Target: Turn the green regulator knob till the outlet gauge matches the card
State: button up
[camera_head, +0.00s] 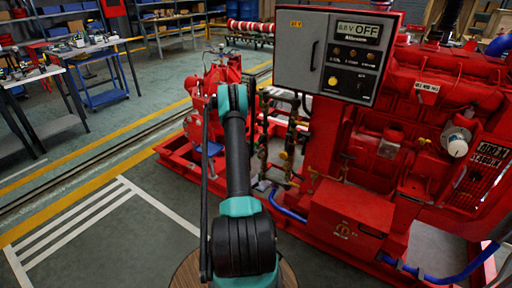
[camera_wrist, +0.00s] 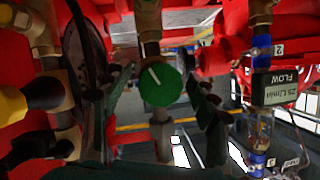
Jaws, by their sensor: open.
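The green regulator knob (camera_wrist: 161,86) faces the wrist camera near the middle of the wrist view. Its white mark points to the upper left. My gripper (camera_wrist: 159,78) is open, with one dark finger on each side of the knob; gaps show between fingers and knob, and I cannot tell how far the tips reach along it. A dark round part at the upper left, perhaps a gauge (camera_wrist: 86,50), is seen at a slant and its face is not readable. A tag (camera_wrist: 282,88) reading "FLOW" and "25 L/min" hangs upside down at the right. I cannot make out the matching card.
Brass pipes and a yellow-handled fitting (camera_wrist: 30,92) crowd the left side of the wrist view. A clear flow tube (camera_wrist: 258,130) stands at the right. In the head view, a grey control panel (camera_head: 331,52) and red engine (camera_head: 420,130) stand right of my arm.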

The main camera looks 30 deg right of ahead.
aim_at(256, 142)
jog(key=shift+r, duration=0.1)
notch_tip(256, 142, up, 10)
jog(key=shift+f, duration=0.1)
dwell(0.5)
jog(key=shift+a, duration=0.1)
dwell(0.3)
jog(key=s+a+r+n+y, duration=0.2)
jog(key=s+a+r, duration=0.25)
jog(key=a, duration=0.45)
jog(key=s+a+r+n+y, duration=0.25)
jog(key=s+a+r, duration=0.2)
jog(key=a, duration=0.45)
jog(key=s+a+r+n+y, duration=0.1)
jog(key=s+a+r+n, duration=0.3)
jog(key=a, duration=0.5)
jog(key=s+a+f+n+g+y, duration=0.1)
jog(key=s+a+n+y, duration=0.2)
jog(key=s+a, duration=0.8)
jog(key=s+a+f+n+g+y, duration=0.1)
jog(key=s+a+n+y, duration=0.2)
jog(key=s+a, duration=0.8)
jog(key=s+n, duration=0.1)
jog(key=s, duration=0.3)
jog(key=shift+s+g, duration=0.35)
jog(key=shift+g, duration=0.05)
jog(key=shift+n+y, duration=0.25)
dwell(0.5)
